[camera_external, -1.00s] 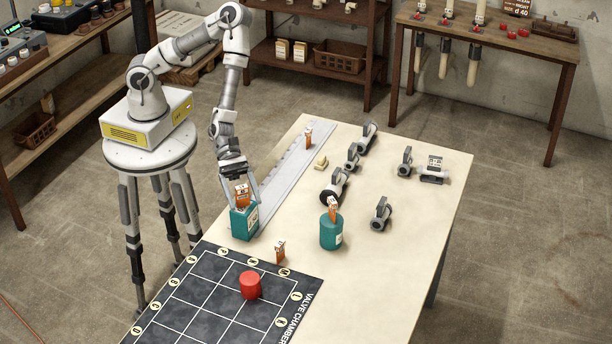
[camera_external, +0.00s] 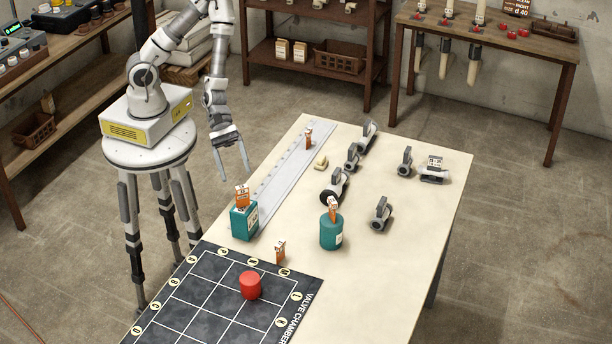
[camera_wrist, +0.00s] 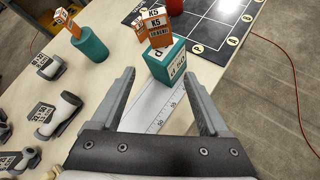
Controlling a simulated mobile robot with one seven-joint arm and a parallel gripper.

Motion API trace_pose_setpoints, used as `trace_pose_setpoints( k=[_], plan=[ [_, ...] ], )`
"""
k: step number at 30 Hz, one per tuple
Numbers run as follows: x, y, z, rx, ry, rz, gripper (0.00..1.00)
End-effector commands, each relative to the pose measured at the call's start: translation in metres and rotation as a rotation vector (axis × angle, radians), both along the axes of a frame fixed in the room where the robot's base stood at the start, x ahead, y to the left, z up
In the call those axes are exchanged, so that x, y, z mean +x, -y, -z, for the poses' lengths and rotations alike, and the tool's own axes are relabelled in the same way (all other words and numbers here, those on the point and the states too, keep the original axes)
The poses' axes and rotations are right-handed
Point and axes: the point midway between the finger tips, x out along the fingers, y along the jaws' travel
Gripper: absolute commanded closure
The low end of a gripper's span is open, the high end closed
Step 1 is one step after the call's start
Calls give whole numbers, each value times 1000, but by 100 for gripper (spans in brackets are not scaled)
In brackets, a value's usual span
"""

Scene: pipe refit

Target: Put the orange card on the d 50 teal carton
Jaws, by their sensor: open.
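The teal carton (camera_external: 243,222) stands on the table near its left edge, by the grid mat. In the wrist view the teal carton (camera_wrist: 168,65) shows "d 50" on its side. An orange card (camera_external: 242,197) stands upright on top of the carton; in the wrist view this orange card (camera_wrist: 156,28) shows "K5" lettering. My gripper (camera_external: 234,179) is open and empty, above and behind the carton and apart from it. In the wrist view my gripper's fingers (camera_wrist: 160,85) are spread with nothing between them.
A teal cylinder (camera_external: 331,233) with an orange card (camera_external: 333,207) on it stands to the right. Another small orange card (camera_external: 280,251) stands by the dark grid mat (camera_external: 190,290), which bears a red cylinder (camera_external: 250,286). A ruler strip (camera_external: 287,180) and several grey valve parts lie farther back.

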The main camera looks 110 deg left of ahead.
Motion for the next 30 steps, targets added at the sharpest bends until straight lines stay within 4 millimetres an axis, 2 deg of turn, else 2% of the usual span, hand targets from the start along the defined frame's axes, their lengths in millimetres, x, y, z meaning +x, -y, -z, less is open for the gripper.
trace_pose_setpoints(
  k=[1,5,11,15,21,26,30],
  plan=[
    [-1,-10,1,127,32,58,22],
    [-6,-40,1,451,90,222,22],
    [-13,-88,-26,873,148,466,22],
    [-22,-114,-60,1112,170,634,22],
    [-47,-137,-118,1359,194,867,22],
    [-77,-144,-164,1482,233,1056,22],
    [-111,-143,-199,1540,304,1224,22]
  ],
)
